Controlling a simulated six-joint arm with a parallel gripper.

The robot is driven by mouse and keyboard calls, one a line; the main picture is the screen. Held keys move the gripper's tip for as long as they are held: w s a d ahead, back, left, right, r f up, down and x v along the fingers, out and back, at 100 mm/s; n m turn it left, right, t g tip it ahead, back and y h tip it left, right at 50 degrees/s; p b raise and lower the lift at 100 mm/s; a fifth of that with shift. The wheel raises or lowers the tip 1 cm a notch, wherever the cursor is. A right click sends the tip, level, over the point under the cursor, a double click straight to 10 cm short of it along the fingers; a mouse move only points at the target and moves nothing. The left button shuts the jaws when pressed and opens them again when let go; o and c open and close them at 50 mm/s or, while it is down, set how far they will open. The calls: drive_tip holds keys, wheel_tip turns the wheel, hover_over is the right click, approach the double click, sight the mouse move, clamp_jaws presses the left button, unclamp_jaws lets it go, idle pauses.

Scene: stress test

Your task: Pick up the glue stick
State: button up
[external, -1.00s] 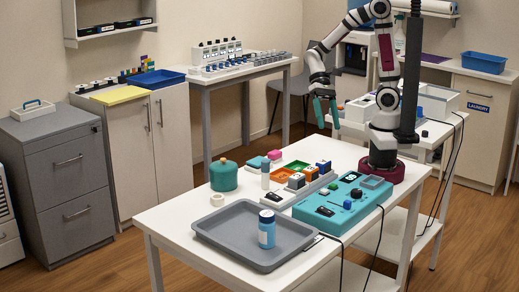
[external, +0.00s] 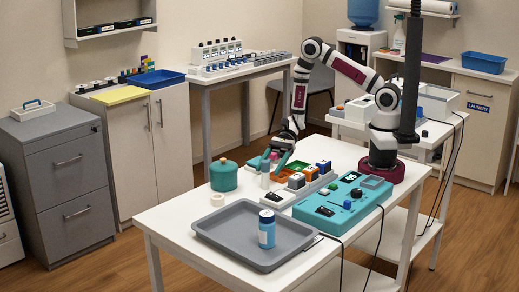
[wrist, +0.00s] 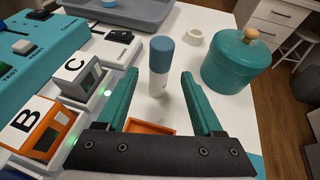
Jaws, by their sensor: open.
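The glue stick (wrist: 159,78) is a white upright cylinder with a blue-grey cap. It stands on the white table just ahead of my gripper (wrist: 160,82), centred between the two teal fingers in the wrist view. The fingers are open and apart from it on both sides. In the external view the glue stick (external: 265,181) is near the table's left side, and my gripper (external: 268,161) is low just behind it. Whether the fingertips reach past its sides is hard to tell.
A teal lidded pot (wrist: 238,62) and a white ring (wrist: 195,39) stand right of the stick in the wrist view. Lettered boxes (wrist: 85,72) and a teal control box (external: 342,204) lie on the other side. A grey tray (external: 222,240) holds a blue bottle (external: 267,231).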

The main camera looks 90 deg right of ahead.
sight(265, 171)
drive_tip(key=x, duration=0.3)
drive_tip(key=shift+w+a, duration=0.15)
drive_tip(key=shift+a, duration=0.25)
clamp_jaws()
